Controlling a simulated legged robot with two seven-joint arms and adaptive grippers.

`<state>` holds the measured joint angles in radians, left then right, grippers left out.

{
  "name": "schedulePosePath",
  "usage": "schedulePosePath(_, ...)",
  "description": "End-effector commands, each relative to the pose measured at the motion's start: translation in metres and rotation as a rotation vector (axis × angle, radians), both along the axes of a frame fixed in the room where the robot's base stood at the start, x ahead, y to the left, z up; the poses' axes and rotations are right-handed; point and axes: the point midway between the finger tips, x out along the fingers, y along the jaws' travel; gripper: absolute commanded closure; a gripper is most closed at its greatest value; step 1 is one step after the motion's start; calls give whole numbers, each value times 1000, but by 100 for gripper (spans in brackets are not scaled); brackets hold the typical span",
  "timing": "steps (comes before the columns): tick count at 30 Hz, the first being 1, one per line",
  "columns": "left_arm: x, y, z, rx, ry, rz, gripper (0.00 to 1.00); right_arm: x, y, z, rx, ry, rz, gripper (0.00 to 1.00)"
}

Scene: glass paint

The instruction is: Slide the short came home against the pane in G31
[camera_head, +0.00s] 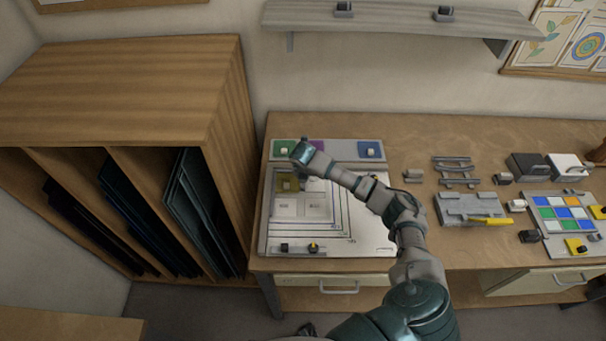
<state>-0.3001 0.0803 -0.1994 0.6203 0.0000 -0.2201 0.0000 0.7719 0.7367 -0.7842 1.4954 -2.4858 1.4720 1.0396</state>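A pale layout board (370,237) with nested dark corner lines lies at the left end of the bench. An olive-yellow pane (282,186) lies near its upper left, with pale rectangular spaces below it. I cannot read a G31 label, and I cannot pick out the short came for certain. My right arm reaches in from the bottom right. Its gripper (304,166) is over the board's upper left, right by the olive pane. The wrist hides the fingers and whatever is between them. My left gripper is not in view.
A grey strip (340,149) behind the board holds green, purple and blue panes. Small dark-and-grey blocks sit on the board's front edge. A grey fixture (467,209), a yellow-handled tool (490,221) and a coloured glass panel (563,222) lie right. A wooden rack (120,100) stands left.

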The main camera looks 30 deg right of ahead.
Motion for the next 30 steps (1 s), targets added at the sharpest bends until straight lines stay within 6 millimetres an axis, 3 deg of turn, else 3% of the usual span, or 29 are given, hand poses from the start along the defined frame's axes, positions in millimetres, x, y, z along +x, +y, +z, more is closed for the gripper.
schedulePosePath(30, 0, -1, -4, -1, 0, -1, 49, 3, 5, -1, 0, 0, 0, 100)
